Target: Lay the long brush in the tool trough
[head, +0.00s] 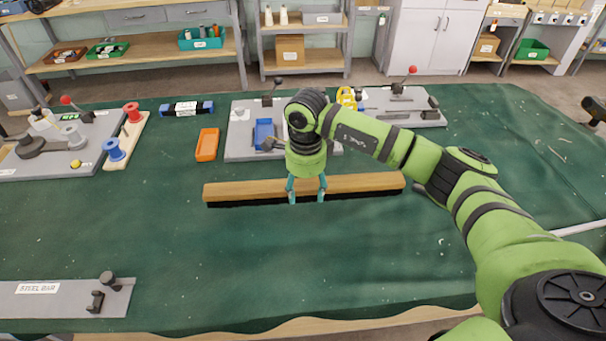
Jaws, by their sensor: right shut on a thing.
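The long brush (245,190) has a light wooden back with black bristles facing down. It lies crosswise in the middle of the green-covered table, level in the picture. I cannot tell whether its bristles touch the cloth. My right gripper (307,190) comes down from above at about the brush's middle. Its teal fingers are shut on the brush. I cannot make out for certain which thing is the tool trough. My left gripper is not in view.
An orange tray (207,145) and a grey fixture plate (240,140) with a blue bin (264,132) lie behind the brush. A plate labelled steel bar (60,302) is at the front left. A spool rack (127,141) stands at the left. The front middle cloth is clear.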

